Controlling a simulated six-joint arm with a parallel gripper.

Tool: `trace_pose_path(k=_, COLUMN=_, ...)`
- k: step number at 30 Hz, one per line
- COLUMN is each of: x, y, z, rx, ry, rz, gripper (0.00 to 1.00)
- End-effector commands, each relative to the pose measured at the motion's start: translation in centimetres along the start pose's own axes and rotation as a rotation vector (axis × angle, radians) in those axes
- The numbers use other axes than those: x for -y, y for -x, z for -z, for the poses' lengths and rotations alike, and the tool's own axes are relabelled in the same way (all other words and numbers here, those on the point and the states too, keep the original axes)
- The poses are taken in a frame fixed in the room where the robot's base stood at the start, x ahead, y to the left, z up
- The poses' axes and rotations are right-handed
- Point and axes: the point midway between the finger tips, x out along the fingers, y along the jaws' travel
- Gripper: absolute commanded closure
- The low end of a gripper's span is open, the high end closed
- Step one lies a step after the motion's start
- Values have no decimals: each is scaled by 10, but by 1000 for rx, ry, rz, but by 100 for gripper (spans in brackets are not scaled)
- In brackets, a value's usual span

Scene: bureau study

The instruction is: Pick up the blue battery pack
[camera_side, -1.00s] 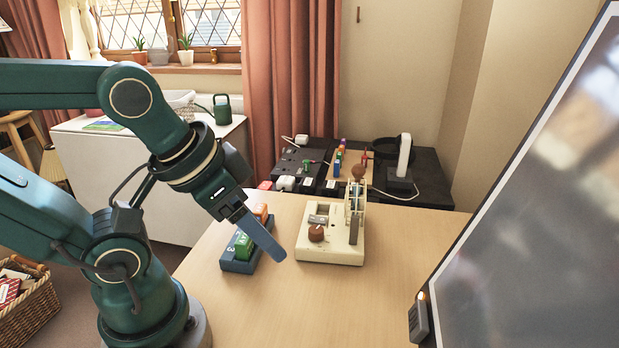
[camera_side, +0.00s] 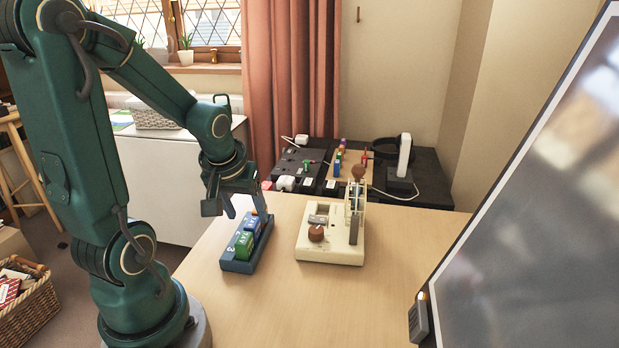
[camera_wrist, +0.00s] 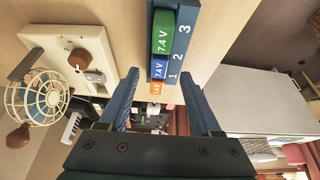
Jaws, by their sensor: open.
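In the side view, the blue pack (camera_side: 252,224) stands behind the green pack (camera_side: 244,243) in the holder (camera_side: 239,266) on the table. My gripper (camera_side: 244,210) is open and empty, pointing down over the holder's far end. In the wrist view, the fingertips of my gripper (camera_wrist: 160,74) lie either side of the blue and orange packs. The gripper partly hides the orange pack in the side view.
A cream device (camera_side: 330,250) with a brown knob and a wire-guarded part stands right of the holder. A large tilted screen (camera_side: 540,200) fills the right side. The wooden table (camera_side: 310,310) is clear in front.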

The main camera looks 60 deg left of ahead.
Motion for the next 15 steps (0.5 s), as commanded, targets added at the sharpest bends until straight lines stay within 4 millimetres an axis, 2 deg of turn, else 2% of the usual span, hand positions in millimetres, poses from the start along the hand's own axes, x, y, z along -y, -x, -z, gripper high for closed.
trace_pose_path(k=9, x=0, y=-30, z=-1, rx=3, ry=-3, rz=2, gripper=35)
trace_pose_path(k=15, x=0, y=-40, z=-1, rx=1, ry=-3, rz=-1, gripper=35)
